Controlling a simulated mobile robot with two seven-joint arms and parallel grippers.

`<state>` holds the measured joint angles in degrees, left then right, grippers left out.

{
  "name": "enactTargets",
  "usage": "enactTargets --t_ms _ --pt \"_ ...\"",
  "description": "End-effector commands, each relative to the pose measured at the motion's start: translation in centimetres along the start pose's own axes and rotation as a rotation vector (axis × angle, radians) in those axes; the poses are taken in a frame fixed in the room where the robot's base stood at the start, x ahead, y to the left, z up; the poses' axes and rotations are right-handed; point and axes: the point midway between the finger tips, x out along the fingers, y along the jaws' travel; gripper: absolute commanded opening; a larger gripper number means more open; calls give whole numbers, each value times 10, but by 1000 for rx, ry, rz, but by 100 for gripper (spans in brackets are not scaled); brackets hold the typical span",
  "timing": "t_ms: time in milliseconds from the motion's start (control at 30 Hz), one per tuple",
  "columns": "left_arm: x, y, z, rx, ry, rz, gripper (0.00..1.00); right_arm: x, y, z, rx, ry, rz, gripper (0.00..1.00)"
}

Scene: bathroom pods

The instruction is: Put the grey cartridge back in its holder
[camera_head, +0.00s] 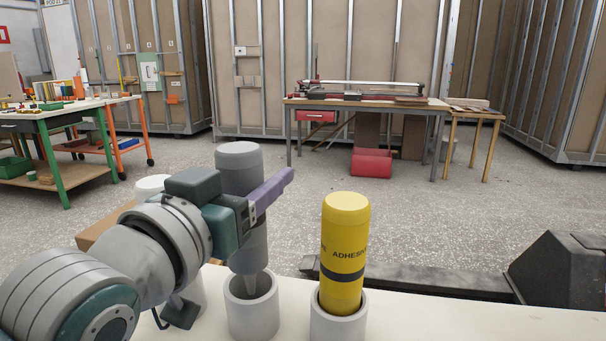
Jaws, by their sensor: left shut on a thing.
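The grey cartridge (240,164) stands roughly upright, with its narrow nozzle pointing down. My left gripper (268,191), with purple fingers, is shut around the cartridge's middle and hides part of it. The nozzle tip reaches into the mouth of a light grey cup-shaped holder (253,317), while the cartridge body is still above the rim. Whether the nozzle touches the holder's inside cannot be told. My right gripper is not in view.
A yellow adhesive cartridge (343,245) stands in a similar holder (338,328) just to the right. A white-topped object (152,186) is partly hidden behind my left arm. The white tabletop (450,322) is bare at right. A dark object (566,272) lies beyond it.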

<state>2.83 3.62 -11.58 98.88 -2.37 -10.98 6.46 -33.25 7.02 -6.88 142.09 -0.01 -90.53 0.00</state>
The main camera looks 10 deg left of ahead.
Motion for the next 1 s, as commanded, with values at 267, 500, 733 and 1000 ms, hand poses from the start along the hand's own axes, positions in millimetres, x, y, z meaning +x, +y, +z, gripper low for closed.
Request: enactTargets --t_ms 267,500,733,1000 --pt "0 0 4 0 4 0 0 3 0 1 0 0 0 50" --pt "0 0 7 0 4 0 0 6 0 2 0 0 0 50" --pt "0 0 10 0 4 0 0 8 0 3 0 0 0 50" --pt "0 0 15 0 4 0 0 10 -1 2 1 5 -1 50"
